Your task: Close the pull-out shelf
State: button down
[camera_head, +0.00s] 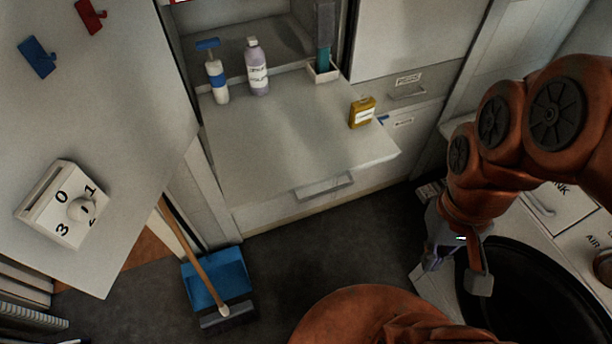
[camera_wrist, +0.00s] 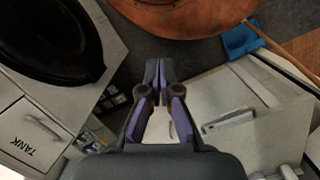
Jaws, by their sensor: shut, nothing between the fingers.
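The pull-out shelf (camera_head: 290,140) is a pale flat board that stands out from the white cabinet, with a handle (camera_head: 324,187) below its front edge. On it stand a white bottle with a blue top (camera_head: 216,80), a lilac bottle (camera_head: 257,70) and a yellow container (camera_head: 362,112). A small holder (camera_head: 322,72) stands at its back right. My gripper (camera_head: 440,252) is to the right of the shelf and apart from it, above the floor beside the black basin. In the wrist view my gripper (camera_wrist: 158,72) is shut and empty, with a pale handled front (camera_wrist: 230,118) beyond it.
A blue dustpan (camera_head: 217,278) and a long-handled brush (camera_head: 195,255) are on the dark floor in front of the shelf. A white counter (camera_head: 110,130) with a dial box (camera_head: 62,205) is at left. A black round basin (camera_head: 530,290) is at right.

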aim_at(295, 136)
jog(key=z, duration=1.7)
jog(key=k, duration=1.2)
jog(key=u, duration=2.15)
